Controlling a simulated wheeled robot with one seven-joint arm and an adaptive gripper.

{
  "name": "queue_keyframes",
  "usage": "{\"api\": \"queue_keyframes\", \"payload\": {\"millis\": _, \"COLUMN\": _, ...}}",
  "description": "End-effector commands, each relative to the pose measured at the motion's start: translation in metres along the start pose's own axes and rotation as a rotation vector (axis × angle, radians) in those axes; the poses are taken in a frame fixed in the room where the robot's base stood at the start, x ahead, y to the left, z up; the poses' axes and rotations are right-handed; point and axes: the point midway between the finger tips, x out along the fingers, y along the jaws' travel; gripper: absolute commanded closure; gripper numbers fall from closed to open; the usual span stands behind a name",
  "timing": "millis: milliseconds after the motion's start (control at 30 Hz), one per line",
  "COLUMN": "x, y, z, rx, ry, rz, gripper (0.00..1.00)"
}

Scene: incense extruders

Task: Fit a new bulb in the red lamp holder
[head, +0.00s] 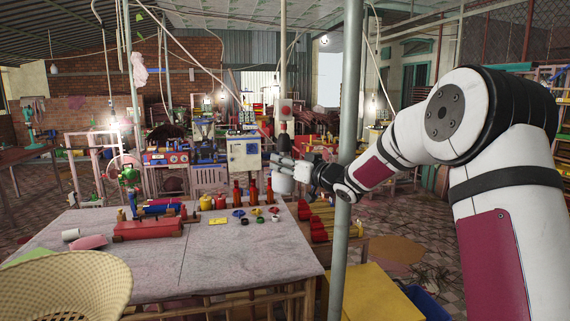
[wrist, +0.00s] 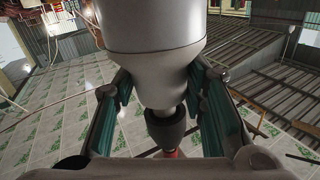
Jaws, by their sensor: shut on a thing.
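My gripper (head: 285,167) is at the end of my arm, right of the centre in the head view, past the grey pole. It is shut around a grey-white bulb (head: 283,185), whose wide body hangs below the fingers. In the wrist view the bulb (wrist: 150,65) fills the upper middle, its narrower part between the two green-lined fingers (wrist: 158,108). A dark collar (wrist: 167,126) and a bit of the red lamp holder (wrist: 170,153) line up with it. In the head view the dark and red holder (head: 284,141) hangs just above the fingers. I cannot tell whether the bulb is seated.
A grey worktable (head: 120,265) holds a red extruder (head: 150,230), bottles and small coloured parts. A woven basket (head: 65,290) is at the front left. A grey pole (head: 341,235) stands close to my forearm. Lit bulbs hang farther back.

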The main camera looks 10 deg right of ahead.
Motion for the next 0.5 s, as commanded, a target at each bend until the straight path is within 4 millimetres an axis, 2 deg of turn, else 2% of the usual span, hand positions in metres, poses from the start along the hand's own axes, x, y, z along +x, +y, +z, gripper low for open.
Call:
{"api": "queue_keyframes", "payload": {"millis": 33, "x": 0.0001, "y": -0.0006, "z": -0.0058, "rx": -0.003, "ry": 0.010, "rz": -0.008, "gripper": 0.94}}
{"api": "queue_keyframes", "payload": {"millis": 467, "x": 0.0002, "y": -0.0011, "z": -0.0075, "rx": -0.003, "ry": 0.002, "rz": -0.082, "gripper": 0.94}}
{"api": "queue_keyframes", "payload": {"millis": 500, "x": 0.0002, "y": -0.0011, "z": -0.0075, "rx": -0.003, "ry": 0.002, "rz": -0.082, "gripper": 0.55}}
